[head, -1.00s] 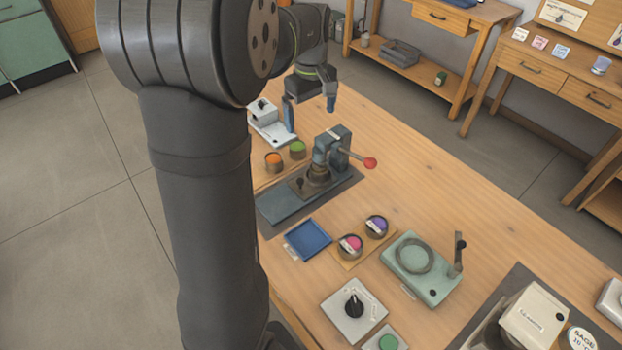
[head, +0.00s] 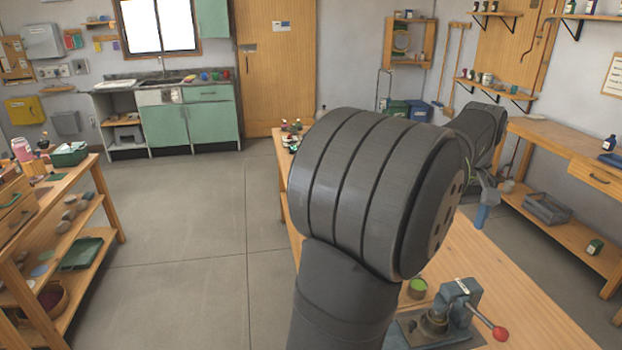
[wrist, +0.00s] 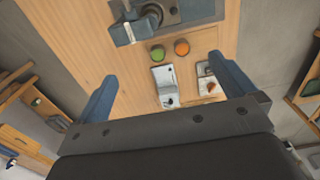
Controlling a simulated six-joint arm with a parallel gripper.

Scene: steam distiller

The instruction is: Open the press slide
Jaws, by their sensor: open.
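The press (head: 462,296) is a blue-grey frame with a lever ending in a red ball (head: 500,334). It stands on the bench at the bottom of the head view, its base partly hidden by my arm and cut off by the frame edge. In the wrist view the press (wrist: 131,33) is at the top edge, on a dark mat. I cannot make out the slide clearly. My gripper (wrist: 162,67) is open and empty, its two blue fingers wide apart above the bench and clear of the press. In the head view a blue finger (head: 483,216) shows above the bench.
A green-topped cup (wrist: 157,53) and an orange-topped cup (wrist: 182,48) stand near the press. A white device (wrist: 165,85) and a small tray (wrist: 208,78) lie between my fingers' lines. Bare wood (wrist: 75,55) is at the left. A side bench (head: 560,150) stands at the right.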

